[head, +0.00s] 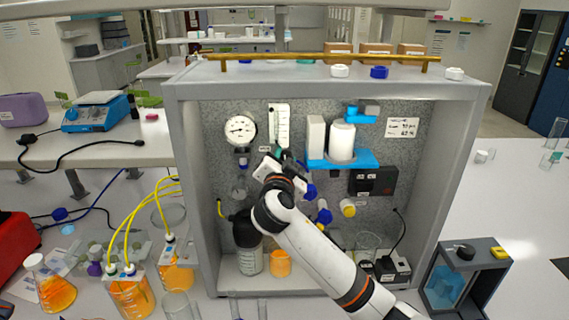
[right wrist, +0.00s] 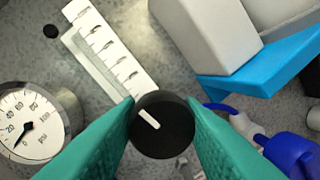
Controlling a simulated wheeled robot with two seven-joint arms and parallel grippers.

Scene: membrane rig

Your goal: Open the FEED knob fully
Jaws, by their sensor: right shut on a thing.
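The black round knob (right wrist: 158,138) with a white pointer line fills the lower middle of the right wrist view. Its pointer runs from upper left to lower right in that view. My right gripper (right wrist: 163,118) has its green fingers closed on either side of the knob. In the head view my right gripper (head: 278,160) reaches to the rig's back panel just below the flow meter (head: 279,125) and hides the knob. I cannot read a FEED label on it. My left gripper is not in view.
A pressure gauge (head: 240,129) is left of the knob, its needle near zero in the right wrist view. A blue bracket (head: 368,159) with a white cartridge (head: 342,142) juts out at right. The grey frame encloses the panel.

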